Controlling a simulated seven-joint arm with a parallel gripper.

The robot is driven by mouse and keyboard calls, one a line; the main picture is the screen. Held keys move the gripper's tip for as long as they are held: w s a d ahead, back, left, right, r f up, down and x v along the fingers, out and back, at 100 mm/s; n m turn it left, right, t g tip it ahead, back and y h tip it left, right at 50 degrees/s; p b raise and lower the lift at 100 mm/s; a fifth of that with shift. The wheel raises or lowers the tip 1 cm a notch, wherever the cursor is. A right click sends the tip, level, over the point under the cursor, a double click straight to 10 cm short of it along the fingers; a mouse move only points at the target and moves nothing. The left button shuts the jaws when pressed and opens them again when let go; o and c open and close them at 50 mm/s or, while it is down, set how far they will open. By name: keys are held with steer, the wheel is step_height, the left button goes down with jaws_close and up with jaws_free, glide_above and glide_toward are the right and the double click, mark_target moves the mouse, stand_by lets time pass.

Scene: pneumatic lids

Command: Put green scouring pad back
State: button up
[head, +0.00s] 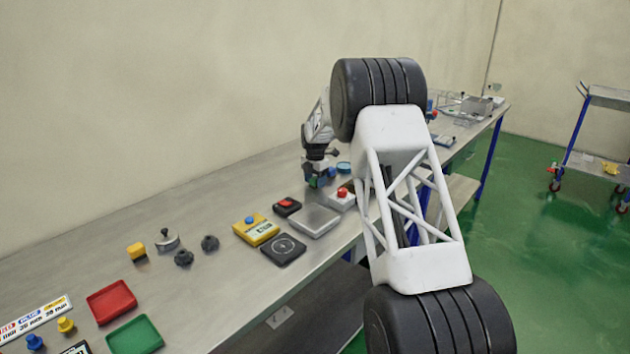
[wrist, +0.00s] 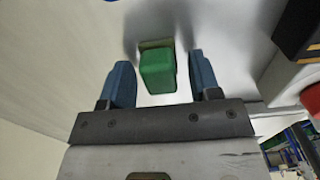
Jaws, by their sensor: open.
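The green scouring pad (wrist: 158,72) is a small green block with a tan edge at its far side. In the wrist view it lies between the two blue fingers of my gripper (wrist: 161,80), with a visible gap on each side. My gripper is open and not closed on it. In the head view my gripper (head: 319,178) is low over the bench, with a bit of green at its fingers too small to make out clearly. The pad's underside is hidden.
On the bench (head: 215,205), a red-button box (head: 342,200), a grey tray (head: 315,221) and a yellow blue-button box (head: 256,230) stand in front of my gripper. A red tray (head: 111,301) and a green tray (head: 135,337) lie near left.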

mark_target(315, 178)
steer(key=shift+r, duration=0.15)
step_height(315, 178, up, 12)
stand_by(0.8)
stand_by(0.4)
